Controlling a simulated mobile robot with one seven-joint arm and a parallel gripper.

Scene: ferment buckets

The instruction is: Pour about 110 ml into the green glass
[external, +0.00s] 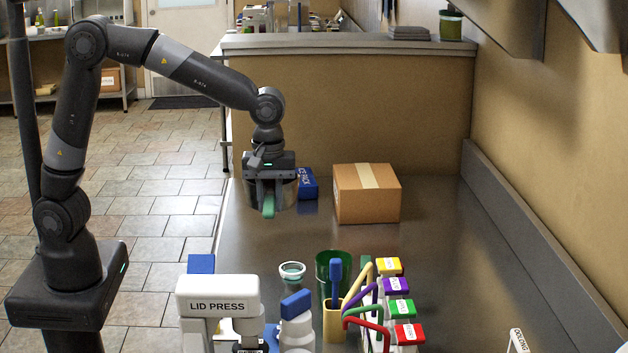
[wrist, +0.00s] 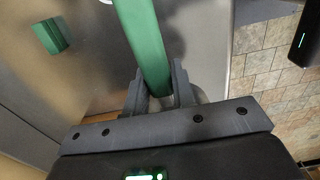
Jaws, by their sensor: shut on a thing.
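My gripper (external: 268,192) is over the counter at left, pointing down and shut on a green bar-like handle (external: 268,207). In the wrist view the handle (wrist: 143,38) runs up between the fingers (wrist: 158,85). A shiny metal surface (external: 289,190) shows just behind the fingers; I cannot tell whether the handle belongs to it. A dark green glass-like cylinder (external: 322,270) stands nearer the camera, with a blue-topped thing in front of or inside it. Liquid levels cannot be seen.
A cardboard box (external: 368,193) and a blue block (external: 308,184) stand right of my gripper. The lid press (external: 217,294), a blue-capped bottle (external: 296,322) and several colour-capped containers (external: 397,286) crowd the front. A dark green block-like shape (wrist: 51,36) shows in the wrist view.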

